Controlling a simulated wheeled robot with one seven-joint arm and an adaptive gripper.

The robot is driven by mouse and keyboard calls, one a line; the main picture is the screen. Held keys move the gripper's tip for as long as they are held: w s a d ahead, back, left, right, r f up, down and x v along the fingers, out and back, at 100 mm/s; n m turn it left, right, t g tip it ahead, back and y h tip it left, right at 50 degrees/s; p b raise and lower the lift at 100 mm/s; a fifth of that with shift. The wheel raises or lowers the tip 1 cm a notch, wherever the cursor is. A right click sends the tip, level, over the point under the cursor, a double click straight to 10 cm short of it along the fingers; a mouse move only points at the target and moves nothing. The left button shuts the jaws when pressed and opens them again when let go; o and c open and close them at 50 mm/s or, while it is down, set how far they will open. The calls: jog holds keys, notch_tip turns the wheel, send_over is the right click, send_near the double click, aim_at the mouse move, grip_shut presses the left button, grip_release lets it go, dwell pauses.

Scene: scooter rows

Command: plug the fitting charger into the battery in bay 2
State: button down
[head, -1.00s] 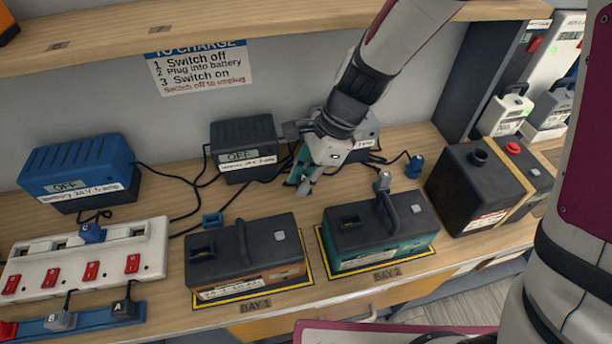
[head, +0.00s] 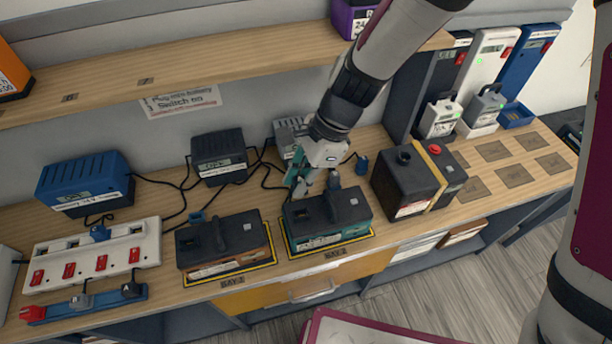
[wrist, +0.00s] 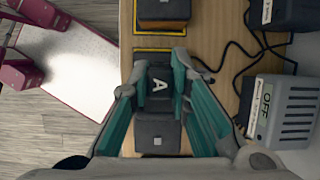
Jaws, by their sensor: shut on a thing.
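The battery in bay 2 (head: 305,232) is dark with a teal lower body and a top handle, inside a yellow outline. In the wrist view its dark top (wrist: 142,136) lies below the fingers. My gripper (head: 303,188) is by the battery's rear edge in the head view. In the wrist view my gripper (wrist: 155,76) is shut on a dark grey plug (wrist: 158,87) marked A, over the battery. I cannot tell whether the plug touches the socket. A blue charger (head: 85,185), a black charger (head: 218,155) and a grey charger (head: 290,128) stand behind; the grey one reads OFF.
The bay 1 battery (head: 222,240) stands left of bay 2. A black battery with a yellow strap (head: 408,185) stands right. A white switch strip (head: 90,255) is at left. Cables cross the bench back. The shelf (head: 200,75) overhangs.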

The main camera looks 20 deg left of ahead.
jog(key=shift+w+f+b, duration=0.15)
jog(key=shift+f+b, duration=0.6)
jog(key=shift+f, duration=0.25)
jog(key=shift+w+f+b, duration=0.1)
jog(key=shift+f+b, duration=0.65)
jog(key=shift+f, duration=0.2)
notch_tip(320, 180, down, 3)
jog(key=b, duration=0.2)
jog(key=shift+s+b, duration=0.1)
jog(key=shift+b, duration=0.2)
jog(key=shift+s, duration=0.1)
jog(key=shift+p, duration=0.65)
dwell(0.4)
jog(key=shift+f+b, duration=0.55)
jog(key=shift+f, duration=0.5)
dwell(0.3)
jog(key=c, duration=1.4)
grip_release()
